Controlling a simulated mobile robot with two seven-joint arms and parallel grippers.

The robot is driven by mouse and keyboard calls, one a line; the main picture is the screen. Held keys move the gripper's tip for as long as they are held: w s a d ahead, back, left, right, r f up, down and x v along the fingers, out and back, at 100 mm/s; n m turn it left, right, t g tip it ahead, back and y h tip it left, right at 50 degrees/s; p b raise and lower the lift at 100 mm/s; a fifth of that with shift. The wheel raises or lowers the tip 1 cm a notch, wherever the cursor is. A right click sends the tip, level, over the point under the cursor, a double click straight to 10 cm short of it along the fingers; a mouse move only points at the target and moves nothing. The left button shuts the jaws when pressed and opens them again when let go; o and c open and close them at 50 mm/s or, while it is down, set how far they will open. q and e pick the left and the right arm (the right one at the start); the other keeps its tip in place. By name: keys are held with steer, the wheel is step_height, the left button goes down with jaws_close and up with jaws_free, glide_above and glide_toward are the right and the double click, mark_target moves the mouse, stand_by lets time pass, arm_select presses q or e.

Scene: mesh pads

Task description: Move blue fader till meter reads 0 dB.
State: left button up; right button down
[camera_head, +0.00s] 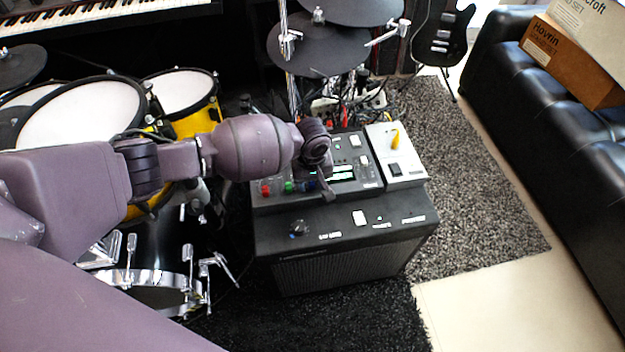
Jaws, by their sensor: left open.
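A dark mixer panel (367,174) lies on top of a black amp-like box. Along its front left are a red fader cap (265,189), a green one (289,187) and a blue one (311,185). A lit meter display (342,173) with pale green bars sits to their right; its reading is too small to tell. My left gripper (326,190) points down over the panel, just right of the blue fader and in front of the display's left part. It is open. I cannot tell whether it touches the blue cap. My right gripper is out of view.
A pale box (397,155) with a yellow switch adjoins the panel's right side. The black box (335,262) has a knob (298,229) on its front ledge. Drums (80,115) stand left, cymbals (318,50) behind. A black sofa (545,95) is right, with rug between.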

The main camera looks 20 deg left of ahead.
arm_select(q)
steer(key=shift+c, duration=0.4)
jaws_close()
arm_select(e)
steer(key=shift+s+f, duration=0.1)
arm_select(q)
steer(key=shift+w+a+r+p, duration=0.15)
steer(key=shift+w+r+p, duration=0.15)
steer(key=shift+w, duration=0.2)
steer(key=shift+w+a+r+p, duration=0.1)
steer(key=shift+w+a+p, duration=0.25)
steer(key=shift+w, duration=0.25)
steer(key=shift+w+a+p, duration=0.2)
steer(key=shift+p, duration=0.1)
steer(key=shift+f, duration=0.3)
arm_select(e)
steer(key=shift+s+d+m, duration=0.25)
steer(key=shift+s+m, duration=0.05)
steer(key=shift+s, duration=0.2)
